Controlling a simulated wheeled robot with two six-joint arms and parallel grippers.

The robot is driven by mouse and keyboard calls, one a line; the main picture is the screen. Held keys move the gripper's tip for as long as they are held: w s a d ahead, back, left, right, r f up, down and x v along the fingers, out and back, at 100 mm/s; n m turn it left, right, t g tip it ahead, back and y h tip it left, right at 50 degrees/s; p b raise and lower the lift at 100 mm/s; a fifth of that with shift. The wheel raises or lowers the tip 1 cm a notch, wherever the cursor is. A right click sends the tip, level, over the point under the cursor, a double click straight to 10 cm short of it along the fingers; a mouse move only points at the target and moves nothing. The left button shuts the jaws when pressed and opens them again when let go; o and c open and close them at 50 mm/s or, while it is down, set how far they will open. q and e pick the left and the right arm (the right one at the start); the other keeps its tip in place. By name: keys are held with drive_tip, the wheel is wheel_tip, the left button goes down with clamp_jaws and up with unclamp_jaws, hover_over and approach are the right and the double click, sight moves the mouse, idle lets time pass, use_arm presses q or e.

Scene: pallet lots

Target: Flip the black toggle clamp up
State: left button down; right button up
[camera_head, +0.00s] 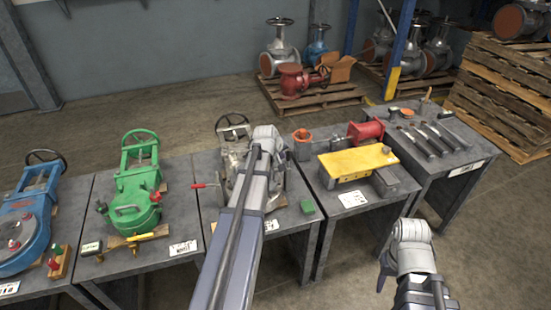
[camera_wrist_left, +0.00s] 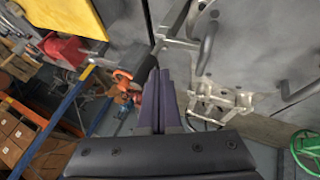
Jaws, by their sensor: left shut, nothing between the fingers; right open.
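The grey metal unit (camera_head: 233,158) stands on the middle table, partly hidden behind my left arm. A red-tipped lever (camera_head: 203,185) sticks out at its left. In the left wrist view, dark bent handles (camera_wrist_left: 208,48) and pale metal linkage (camera_wrist_left: 222,98) show close by; I cannot tell for certain which part is the black toggle clamp. My left gripper (camera_wrist_left: 158,78) is shut and empty, its fingertips left of the linkage with no clear contact. In the head view my left arm hides it. My right gripper (camera_head: 383,272) is low at the right, small and partly hidden, away from the tables.
A green valve (camera_head: 138,185) and a blue valve (camera_head: 30,220) stand on the tables at left. A yellow block (camera_head: 357,162) and red cylinder (camera_head: 366,132) are on the table at right. Tools (camera_head: 432,137) lie beyond. Open floor surrounds my right arm.

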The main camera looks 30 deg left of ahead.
use_arm(q)
drive_tip(key=shift+w+d, duration=0.15)
drive_tip(key=shift+w, duration=0.05)
idle(0.3)
drive_tip(key=shift+w+d+r+m+g+y+p, duration=0.35)
drive_tip(key=shift+w+d+g+y+p, duration=0.4)
drive_tip(key=shift+p, duration=0.25)
drive_tip(key=w+d+f+m+g+y+b, duration=0.2)
drive_tip(key=w+d+f+g+y+b, duration=0.3)
drive_tip(key=w+d+g+b, duration=0.1)
drive_tip(key=shift+w+b, duration=0.45)
drive_tip(key=shift+w, duration=0.15)
drive_tip(key=shift+d+f, duration=0.25)
drive_tip(key=shift+r, duration=0.1)
